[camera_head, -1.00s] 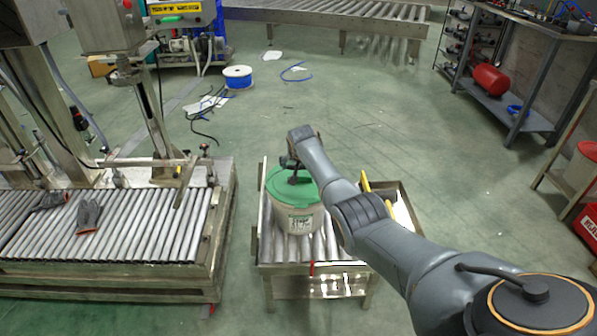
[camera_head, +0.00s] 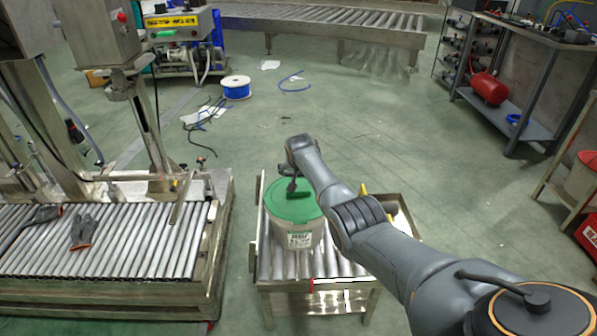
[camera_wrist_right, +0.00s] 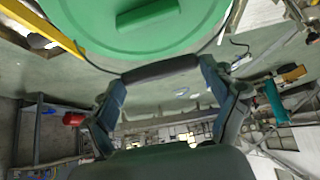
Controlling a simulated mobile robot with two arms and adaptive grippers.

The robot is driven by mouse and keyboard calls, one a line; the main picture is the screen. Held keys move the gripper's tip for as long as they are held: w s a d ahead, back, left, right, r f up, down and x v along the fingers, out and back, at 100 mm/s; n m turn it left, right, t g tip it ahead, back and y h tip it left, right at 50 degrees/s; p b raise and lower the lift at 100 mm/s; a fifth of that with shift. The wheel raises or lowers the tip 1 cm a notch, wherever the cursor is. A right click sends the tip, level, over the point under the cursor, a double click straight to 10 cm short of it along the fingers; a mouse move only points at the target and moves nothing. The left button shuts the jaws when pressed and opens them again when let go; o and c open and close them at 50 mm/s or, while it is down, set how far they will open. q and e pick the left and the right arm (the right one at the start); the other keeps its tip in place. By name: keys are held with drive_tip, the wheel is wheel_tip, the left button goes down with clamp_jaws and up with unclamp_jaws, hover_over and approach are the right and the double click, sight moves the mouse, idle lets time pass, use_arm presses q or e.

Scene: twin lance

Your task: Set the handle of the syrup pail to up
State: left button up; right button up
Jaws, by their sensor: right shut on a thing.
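The syrup pail is a pale bucket (camera_head: 299,240) with a green lid (camera_head: 296,207), upright on a short roller stand. Its lid (camera_wrist_right: 125,25) with a raised green bar fills the top of the right wrist view. The pail's handle has a thin wire and a dark grip (camera_wrist_right: 160,70). My right gripper (camera_wrist_right: 160,72) is shut on this grip, just off the lid's rim in that view. In the head view my right gripper (camera_head: 292,186) is over the far part of the lid and hides most of the handle. My left gripper is not in view.
The roller stand (camera_head: 325,283) has a side tray on its right, partly behind my arm. A larger roller conveyor (camera_head: 130,245) with grey gloves (camera_head: 85,224) stands to the left. A blue-and-white spool (camera_head: 237,88) lies on the floor beyond. Floor right of the stand is clear.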

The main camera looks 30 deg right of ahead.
drive_tip(key=o, duration=1.4)
drive_tip(key=shift+f, duration=0.1)
drive_tip(key=shift+c, duration=0.2)
drive_tip(key=shift+o, duration=0.7)
drive_tip(key=shift+f, duration=0.1)
drive_tip(key=v, duration=1.2)
drive_tip(key=shift+c, duration=0.4)
